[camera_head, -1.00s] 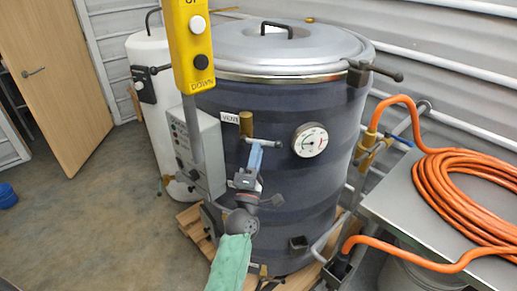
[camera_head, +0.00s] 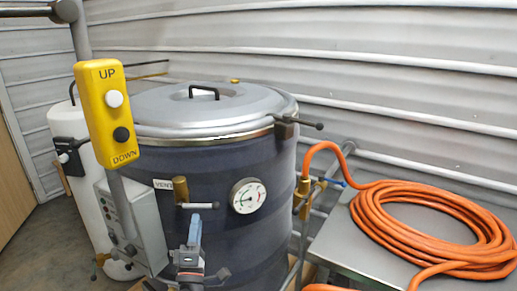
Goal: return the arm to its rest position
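My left gripper (camera_head: 194,222) is at the front of the dark drum-shaped vessel (camera_head: 225,165), its blue-grey fingers pointing up. The fingertips show just below the grey lever of the brass vent valve (camera_head: 181,190). I cannot tell whether they touch the lever. The fingers are seen nearly in line, so the gap between them cannot be made out. The gripper body (camera_head: 187,260) is at the lower edge, and the rest of that arm is out of frame. My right gripper is not in view.
A yellow UP/DOWN pendant (camera_head: 108,115) hangs at the left, before a white tank (camera_head: 95,190). A round gauge (camera_head: 248,196) is right of the valve. An orange hose (camera_head: 390,230) lies coiled on a metal table (camera_head: 335,240) at the right. A lid clamp (camera_head: 300,125) juts out to the right.

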